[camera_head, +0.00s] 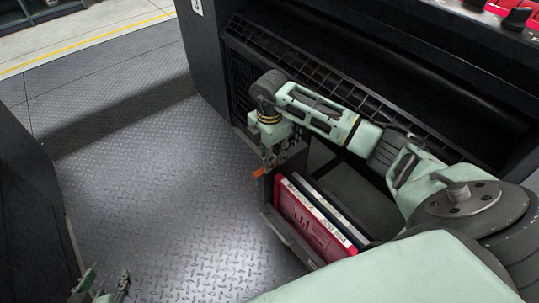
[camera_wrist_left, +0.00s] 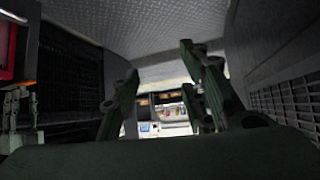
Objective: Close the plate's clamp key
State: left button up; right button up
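I cannot clearly make out the plate or its clamp key in either view. My left gripper (camera_head: 101,282) is at the bottom left edge of the head view, far from the box. In the left wrist view its fingers (camera_wrist_left: 162,82) are spread wide with nothing between them.
The dark box (camera_head: 285,235) holds red and white flat cases (camera_head: 318,216) with lettering. A dark machine with a grille (camera_head: 300,65) stands behind it. The diamond-plate floor (camera_head: 150,190) is clear at left, beside a dark panel (camera_head: 25,205). Red parts (camera_head: 516,15) lie at top right.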

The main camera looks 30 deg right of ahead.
jog(key=shift+c, duration=0.5)
grip_shut()
jog(key=n+p, duration=0.2)
jog(key=n, duration=0.4)
jog(key=shift+r+p, duration=0.1)
jog(key=shift+p, duration=0.2)
jog(key=n+p, duration=0.1)
jog(key=n, duration=0.4)
jog(key=shift+n, duration=0.4)
pick_arm(q)
jog(key=s+a+f+g, duration=0.2)
jog(key=s+g, duration=0.1)
jog(key=s, duration=0.3)
jog(key=s+a+f+g+y, duration=0.1)
jog(key=s+f+g, duration=0.1)
jog(key=s, duration=0.3)
jog(key=shift+s+a+g+y, duration=0.3)
jog(key=shift+s+a+g, duration=0.1)
jog(key=shift+g, duration=0.2)
pick_arm(e)
jog(key=n, duration=0.6)
jog(key=shift+n, duration=0.3)
